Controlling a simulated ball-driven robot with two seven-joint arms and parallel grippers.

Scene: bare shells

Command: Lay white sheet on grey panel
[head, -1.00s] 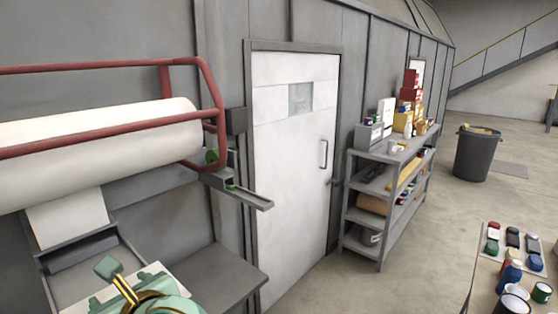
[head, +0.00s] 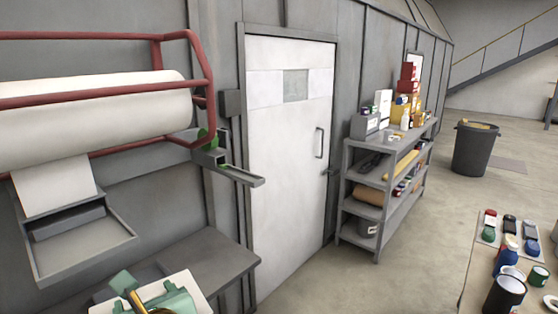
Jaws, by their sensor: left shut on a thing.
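My left gripper (head: 130,288), pale green with a golden part, is at the bottom left of the head view, partly cut off by the lower edge. It is shut on a white sheet (head: 203,298), whose corner and edge show beside and under it. A flat grey panel-like surface (head: 212,262) lies just behind and to the right of the sheet, against the wall. The sheet overlaps it in the picture; I cannot tell whether they touch. My right gripper is not in view.
A large white roll (head: 90,108) hangs in a red frame (head: 205,70), its loose end over a grey tray (head: 85,245). A small grey bracket (head: 235,175) juts out by the white door (head: 290,180). A loaded shelf (head: 385,190) and a table with cans (head: 480,275) stand right.

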